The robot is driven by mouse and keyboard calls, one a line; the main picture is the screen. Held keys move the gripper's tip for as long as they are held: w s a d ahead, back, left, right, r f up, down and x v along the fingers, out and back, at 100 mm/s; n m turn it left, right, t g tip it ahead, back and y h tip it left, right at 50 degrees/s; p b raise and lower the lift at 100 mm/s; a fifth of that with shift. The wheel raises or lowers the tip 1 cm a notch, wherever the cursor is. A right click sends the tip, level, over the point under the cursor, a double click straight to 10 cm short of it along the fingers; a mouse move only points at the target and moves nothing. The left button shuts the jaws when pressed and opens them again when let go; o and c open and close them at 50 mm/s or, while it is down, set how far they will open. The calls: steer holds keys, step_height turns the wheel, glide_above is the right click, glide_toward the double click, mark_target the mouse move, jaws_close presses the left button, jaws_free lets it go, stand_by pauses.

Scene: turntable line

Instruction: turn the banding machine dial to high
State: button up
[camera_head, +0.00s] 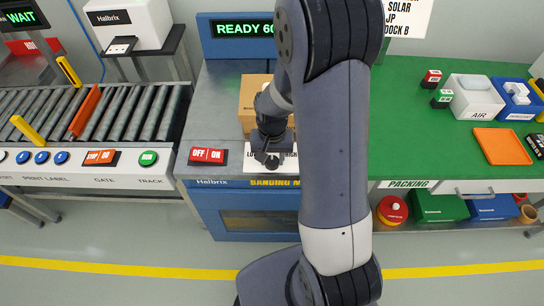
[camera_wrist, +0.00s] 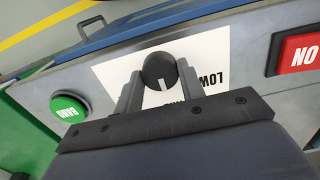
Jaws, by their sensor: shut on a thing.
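The banding machine (camera_head: 225,183) has a blue front and a grey top. Its black round dial (camera_wrist: 159,70) sits on a white label plate (camera_wrist: 110,75) in the wrist view. The dial's white pointer line points toward the bottom of that view, at lettering partly hidden by my gripper. The word LOW shows to the right of the dial; a HIGH label cannot be read. My gripper (camera_wrist: 159,88) is shut on the dial, one finger on each side. In the head view my gripper (camera_head: 270,146) is over the label plate, and the arm hides part of the machine.
A red OFF/ON switch (camera_head: 208,156) is left of the dial, and a green BAND button (camera_wrist: 70,108) is on its other side. A cardboard box (camera_head: 253,104) stands behind my gripper. The machine's screen (camera_head: 243,29) reads READY 60, partly covered. A roller conveyor (camera_head: 115,112) is at left.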

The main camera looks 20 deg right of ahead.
mark_target(272, 160)
steer(key=shift+c, duration=0.8)
steer(key=shift+m, duration=0.3)
steer(key=m, duration=0.2)
steer(key=shift+m+b, duration=0.3)
steer(key=shift+b, duration=0.1)
steer(key=m, duration=0.5)
steer(key=shift+m+b, duration=0.3)
steer(key=shift+b, duration=0.1)
steer(key=o, duration=1)
step_height(272, 160, up, 11)
steer(key=shift+f+p, duration=0.1)
steer(key=shift+p, duration=0.35)
